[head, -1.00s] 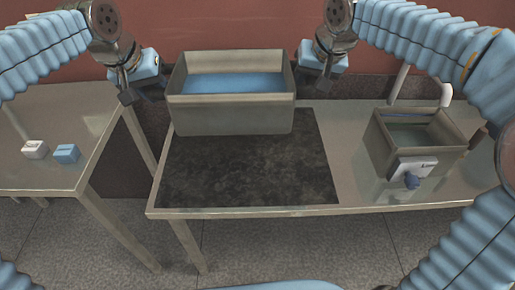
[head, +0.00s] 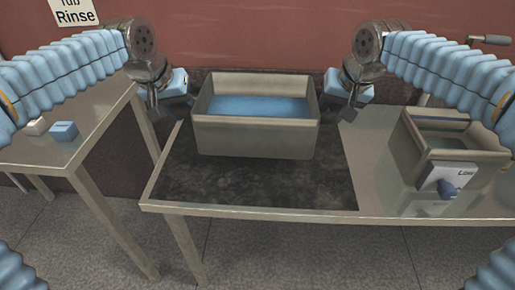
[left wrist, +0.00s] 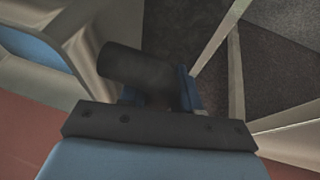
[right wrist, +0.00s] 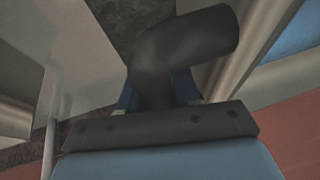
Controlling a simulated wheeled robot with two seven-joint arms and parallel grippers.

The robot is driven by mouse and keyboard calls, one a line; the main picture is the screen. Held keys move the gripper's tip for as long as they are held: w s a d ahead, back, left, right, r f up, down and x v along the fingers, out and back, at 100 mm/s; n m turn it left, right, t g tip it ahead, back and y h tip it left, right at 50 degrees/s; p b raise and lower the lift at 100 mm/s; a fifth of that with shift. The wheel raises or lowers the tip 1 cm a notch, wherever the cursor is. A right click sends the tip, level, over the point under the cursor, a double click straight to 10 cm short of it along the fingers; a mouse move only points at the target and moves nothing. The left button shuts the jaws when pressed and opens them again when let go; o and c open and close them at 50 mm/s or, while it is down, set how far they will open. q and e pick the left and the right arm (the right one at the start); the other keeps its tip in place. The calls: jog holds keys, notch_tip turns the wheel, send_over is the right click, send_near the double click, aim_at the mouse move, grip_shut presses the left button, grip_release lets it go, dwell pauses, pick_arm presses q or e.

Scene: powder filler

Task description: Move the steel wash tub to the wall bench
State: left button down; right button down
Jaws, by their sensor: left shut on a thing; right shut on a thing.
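The steel wash tub (head: 256,137) is a rectangular grey tub with blue inside. It looks level, between my two grippers, over the back part of the dark mat (head: 250,188) on a metal bench (head: 380,150). I cannot tell whether its base touches the mat. My left gripper (head: 160,98) is shut at its left side, my right gripper (head: 347,110) at its right side. The tub's wall shows at left in the left wrist view (left wrist: 85,55) and at right in the right wrist view (right wrist: 250,60).
A separate table (head: 95,130) at left holds a white block (head: 37,126) and a blue block (head: 64,131). The red wall (head: 240,40) is behind.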

dwell(0.4)
